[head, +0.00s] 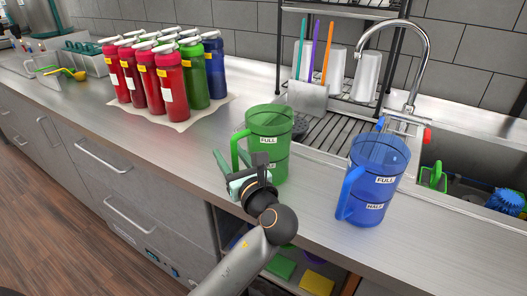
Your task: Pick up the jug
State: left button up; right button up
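A green see-through jug (270,130) with FULL and HALF labels stands upright on the steel counter, its handle toward the left. A blue see-through jug (376,170) with the same labels stands to its right, nearer the counter's front edge. My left gripper (240,163) is at the green jug's handle, in front of the jug's lower left side. Its fingers look spread, with the lower handle near or between them; contact cannot be told. The gripper hides part of the handle and the HALF label. My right gripper is not in view.
Several red, green and blue bottles (170,80) stand on a mat at the back left. A drying rack (330,135) with cups, the tap (425,60) and the sink (455,155) are behind and right of the jugs.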

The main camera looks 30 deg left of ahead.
pick_arm(q)
grip_shut()
dwell(1.2)
